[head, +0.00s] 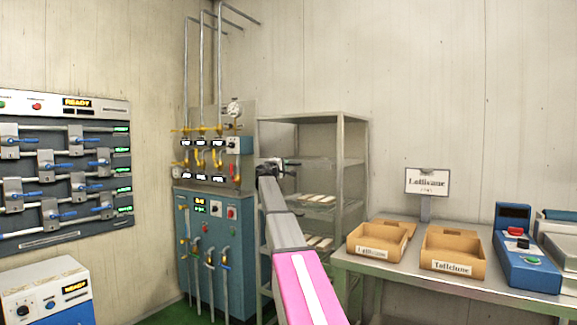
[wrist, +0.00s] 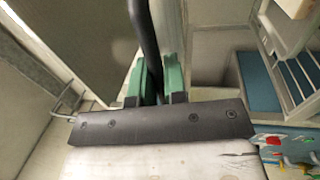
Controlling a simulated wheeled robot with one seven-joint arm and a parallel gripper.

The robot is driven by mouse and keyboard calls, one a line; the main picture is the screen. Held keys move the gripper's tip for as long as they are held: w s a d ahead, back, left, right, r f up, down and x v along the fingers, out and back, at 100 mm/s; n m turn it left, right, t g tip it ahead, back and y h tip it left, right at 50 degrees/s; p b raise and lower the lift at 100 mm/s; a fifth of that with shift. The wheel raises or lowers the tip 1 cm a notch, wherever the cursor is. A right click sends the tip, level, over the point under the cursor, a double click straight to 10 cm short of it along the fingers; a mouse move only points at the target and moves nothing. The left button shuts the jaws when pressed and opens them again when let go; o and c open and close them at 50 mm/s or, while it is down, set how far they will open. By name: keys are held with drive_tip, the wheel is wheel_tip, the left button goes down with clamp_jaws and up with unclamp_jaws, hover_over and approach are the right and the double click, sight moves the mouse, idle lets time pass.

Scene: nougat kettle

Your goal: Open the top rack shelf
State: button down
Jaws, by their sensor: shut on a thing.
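A tall grey metal rack (head: 354,150) stands against the back wall in the head view. Its top shelf (head: 335,161) is a flat grey tier below the rack's top panel. Trays with pale slabs (head: 318,199) lie on lower tiers. My gripper (head: 291,163) is at the rack's front left, level with the top shelf. In the wrist view my gripper's green fingers (wrist: 160,84) are shut on a dark bar (wrist: 147,42), which looks like a handle. How far out the top shelf stands, I cannot tell.
A teal cabinet (head: 237,260) with pipes and valves stands just left of the rack. A metal table (head: 400,270) on the right holds cardboard boxes (head: 455,255) and a blue device (head: 527,250). A valve panel (head: 65,170) hangs on the left wall.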

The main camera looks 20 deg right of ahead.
drive_tip(key=r+v, duration=0.2)
drive_tip(key=v, duration=0.9)
drive_tip(key=r+v, duration=0.2)
drive_tip(key=v, duration=0.9)
drive_tip(key=shift+s+a, duration=0.45)
drive_tip(key=shift+a, duration=0.05)
drive_tip(key=shift+r, duration=0.1)
drive_tip(key=c, duration=1.2)
unclamp_jaws()
drive_tip(key=v, duration=1)
drive_tip(key=shift+s+a, duration=0.25)
drive_tip(key=shift+a, duration=0.05)
